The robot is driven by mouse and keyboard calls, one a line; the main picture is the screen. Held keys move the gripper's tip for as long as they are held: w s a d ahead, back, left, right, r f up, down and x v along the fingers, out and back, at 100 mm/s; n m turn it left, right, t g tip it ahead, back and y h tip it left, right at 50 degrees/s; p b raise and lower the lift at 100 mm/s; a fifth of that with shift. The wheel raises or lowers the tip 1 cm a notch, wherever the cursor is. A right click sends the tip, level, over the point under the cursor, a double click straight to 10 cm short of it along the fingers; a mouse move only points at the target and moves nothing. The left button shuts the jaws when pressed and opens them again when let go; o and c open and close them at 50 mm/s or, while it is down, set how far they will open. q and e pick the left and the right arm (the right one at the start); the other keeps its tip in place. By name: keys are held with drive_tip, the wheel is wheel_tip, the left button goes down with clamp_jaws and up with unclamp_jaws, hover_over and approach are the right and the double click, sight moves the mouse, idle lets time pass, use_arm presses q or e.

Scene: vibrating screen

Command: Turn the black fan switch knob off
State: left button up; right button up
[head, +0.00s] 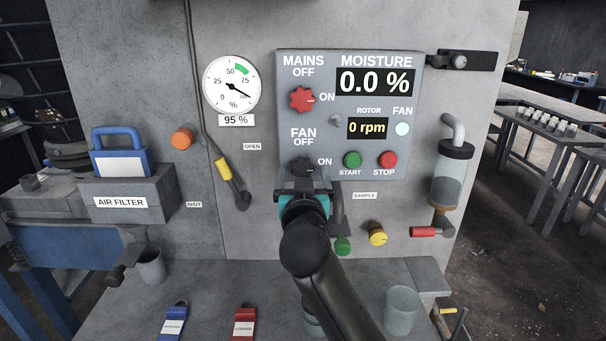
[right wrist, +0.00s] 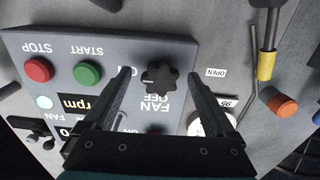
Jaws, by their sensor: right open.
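The black fan switch knob (head: 302,164) is on the grey control panel (head: 350,60), between the FAN OFF and ON labels. In the right wrist view the lobed knob (right wrist: 160,77) shows between my fingers, with a gap on each side. My right gripper (head: 306,180) is open just in front of the knob and partly hides it in the head view. The right wrist view shows both fingers of the right gripper (right wrist: 160,85) reaching along either side of the knob. I cannot make out the knob's pointer. My left gripper is not in view.
The red mains knob (head: 302,99) is above the fan knob. The green START (head: 352,160) and red STOP (head: 387,160) buttons are close to its right. A yellow-handled lever (head: 224,168) is at the left. The displays read 0.0 % and 0 rpm.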

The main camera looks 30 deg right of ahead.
drive_tip(key=shift+w, duration=0.1)
drive_tip(key=c, duration=1.3)
